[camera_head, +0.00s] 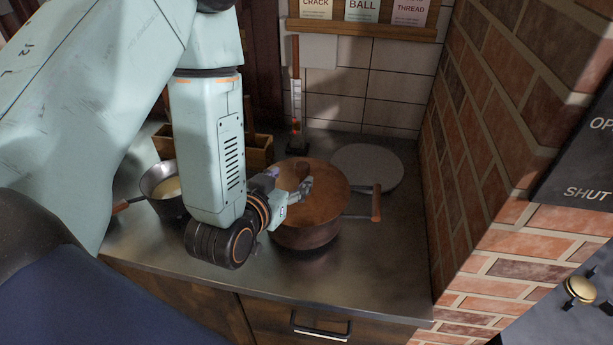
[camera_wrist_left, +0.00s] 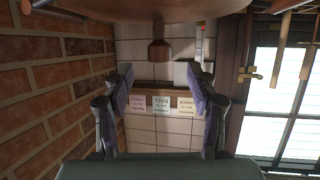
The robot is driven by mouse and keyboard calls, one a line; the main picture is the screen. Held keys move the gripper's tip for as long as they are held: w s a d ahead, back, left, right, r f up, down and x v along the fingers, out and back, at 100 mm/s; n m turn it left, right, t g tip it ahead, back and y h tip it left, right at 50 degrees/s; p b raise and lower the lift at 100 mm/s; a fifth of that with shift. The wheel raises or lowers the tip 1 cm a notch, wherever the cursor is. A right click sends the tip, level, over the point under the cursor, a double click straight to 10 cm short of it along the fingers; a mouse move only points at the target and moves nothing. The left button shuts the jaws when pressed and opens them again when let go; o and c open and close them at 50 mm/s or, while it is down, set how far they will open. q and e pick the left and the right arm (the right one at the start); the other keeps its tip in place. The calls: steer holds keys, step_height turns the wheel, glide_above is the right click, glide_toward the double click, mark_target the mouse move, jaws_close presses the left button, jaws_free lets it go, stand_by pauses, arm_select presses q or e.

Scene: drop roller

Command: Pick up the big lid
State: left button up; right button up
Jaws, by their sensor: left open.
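The big lid (camera_head: 325,203) is a round, copper-brown lid lying on a pot (camera_head: 305,236) on the metal counter. Its knob (camera_head: 302,169) stands up near the middle. My left gripper (camera_head: 291,181) is open at the near left side of the knob, partly covering the lid. In the left wrist view, which is upside down, the lid (camera_wrist_left: 125,8) fills the top edge. The knob (camera_wrist_left: 159,49) hangs there between and beyond the spread purple-padded fingers of the left gripper (camera_wrist_left: 159,80). I cannot tell whether a finger touches it. My right gripper is not in view.
A small pan (camera_head: 160,186) with pale contents stands left. A grey round disc (camera_head: 367,168) lies behind right of the pot. A wooden box (camera_head: 259,151) and an upright wooden-handled tool (camera_head: 296,100) stand at the back. A brick wall (camera_head: 480,190) bounds the right.

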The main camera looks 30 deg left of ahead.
mark_target(298, 170)
arm_select(q)
steer(key=shift+w+a, duration=0.2)
steer(key=shift+a, duration=0.15)
steer(key=shift+w+a+f, duration=0.1)
steer(key=shift+w+f, duration=0.05)
steer(key=shift+w, duration=0.15)
steer(key=shift+w+d+f+b, duration=0.2)
steer(key=shift+w+d+b, duration=0.35)
steer(key=shift+w+d, duration=0.45)
steer(key=w, duration=0.1)
steer(key=w+a+f+b, duration=0.1)
steer(key=w+a+f, duration=0.1)
steer(key=w, duration=0.1)
steer(key=shift+a, duration=0.15)
steer(key=shift+s+d+r, duration=0.1)
steer(key=shift+d+r, duration=0.15)
steer(key=shift+d, duration=0.55)
steer(key=shift+c, duration=0.8)
steer(key=shift+a+f, duration=0.25)
steer(key=shift+a, duration=0.45)
steer(key=c, duration=0.6)
steer(key=shift+d+r, duration=0.2)
steer(key=shift+d, duration=0.35)
jaws_close()
steer(key=shift+a+f, duration=0.1)
steer(key=shift+a, duration=0.3)
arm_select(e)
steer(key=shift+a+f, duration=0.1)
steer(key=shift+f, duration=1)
